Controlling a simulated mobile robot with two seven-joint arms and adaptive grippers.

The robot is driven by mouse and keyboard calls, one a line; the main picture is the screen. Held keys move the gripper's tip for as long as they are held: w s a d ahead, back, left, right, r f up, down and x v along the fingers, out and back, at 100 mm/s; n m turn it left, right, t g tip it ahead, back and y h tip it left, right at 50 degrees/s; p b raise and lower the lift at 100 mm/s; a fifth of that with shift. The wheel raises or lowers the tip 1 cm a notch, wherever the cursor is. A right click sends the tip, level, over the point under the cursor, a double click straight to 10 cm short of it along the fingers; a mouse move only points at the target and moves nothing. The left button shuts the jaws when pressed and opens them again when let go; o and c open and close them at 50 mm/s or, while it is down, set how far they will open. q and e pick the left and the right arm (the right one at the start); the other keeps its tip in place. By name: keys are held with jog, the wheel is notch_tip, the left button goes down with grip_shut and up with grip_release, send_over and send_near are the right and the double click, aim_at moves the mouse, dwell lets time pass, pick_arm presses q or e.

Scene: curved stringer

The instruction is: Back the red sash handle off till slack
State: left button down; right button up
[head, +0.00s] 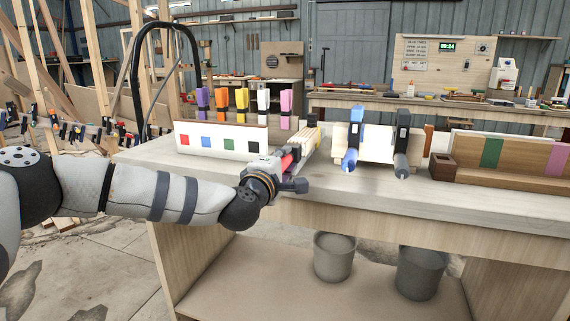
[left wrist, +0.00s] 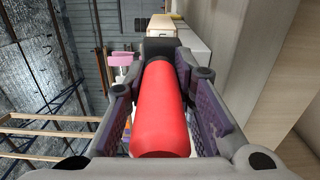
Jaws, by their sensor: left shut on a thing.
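The red sash handle (head: 290,159) sits at the front of the workbench, mostly covered by my left gripper (head: 284,170) in the head view. In the left wrist view the red handle (left wrist: 160,112) is a smooth rounded cylinder lying lengthwise between the two purple-padded fingers. My left gripper (left wrist: 161,100) is shut on it, one finger along each side. A dark collar (left wrist: 160,48) shows at the handle's far end, with pale wood beyond. The clamp's jaws are too small to make out. My right gripper is not in view.
A white board with coloured squares (head: 222,138) stands left of the handle, with several coloured clamps behind it. A blue clamp (head: 353,145) and a black clamp (head: 402,148) stand to the right. A small brown box (head: 442,167) is farther right. The bench's front strip is clear.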

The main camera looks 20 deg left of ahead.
pick_arm(q)
jog(key=n+b, duration=0.1)
jog(key=n, duration=0.3)
jog(key=shift+f+n+b, duration=0.3)
jog(key=shift+f+b, duration=0.05)
jog(key=n+b, duration=0.2)
jog(key=n, duration=0.1)
jog(key=shift+d+n, duration=0.1)
jog(key=shift+n, duration=0.2)
jog(key=n+b, duration=0.2)
jog(key=n, duration=0.2)
jog(key=shift+r, duration=0.1)
jog(key=shift+r+n+b, duration=0.2)
jog(key=shift+n+b, duration=0.85)
jog(key=shift+n, duration=0.35)
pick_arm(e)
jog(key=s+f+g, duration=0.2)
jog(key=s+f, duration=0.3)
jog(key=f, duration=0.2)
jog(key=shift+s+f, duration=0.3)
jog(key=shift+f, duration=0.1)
pick_arm(q)
jog(key=shift+r, duration=0.1)
jog(key=c, duration=1.3)
grip_release()
jog(key=shift+c, duration=0.2)
